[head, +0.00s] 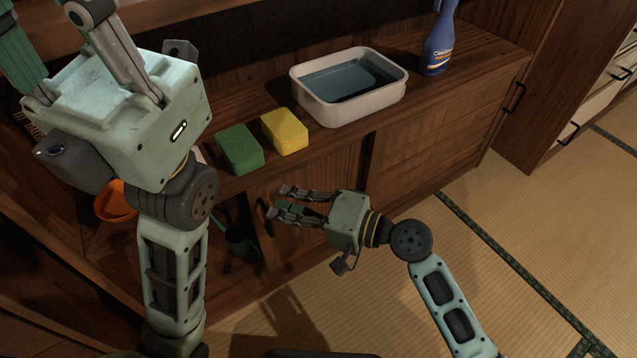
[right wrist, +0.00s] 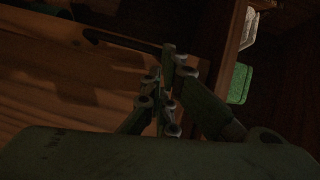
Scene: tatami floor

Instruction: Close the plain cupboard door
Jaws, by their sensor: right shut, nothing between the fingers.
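The plain cupboard door (head: 338,170) is a brown wooden panel below the worktop, with a dark handle (head: 265,216) near its left edge. A dark opening shows to the left of that edge. My right gripper (head: 283,202) is shut and empty in front of the door, close to the handle; contact cannot be told. In the right wrist view its fingers (right wrist: 165,88) are together, near the dark bar of the handle (right wrist: 115,40). My left gripper (head: 65,35) is raised at the upper left; its fingertips run out of the picture.
A green sponge (head: 239,150), a yellow sponge (head: 285,131), a white basin of water (head: 399,96) and a blue spray bottle (head: 438,45) stand on the worktop. A latticed door (head: 430,125) is at right. A dark green object (head: 240,243) shows inside the opening. Tatami floor (head: 480,290) is clear.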

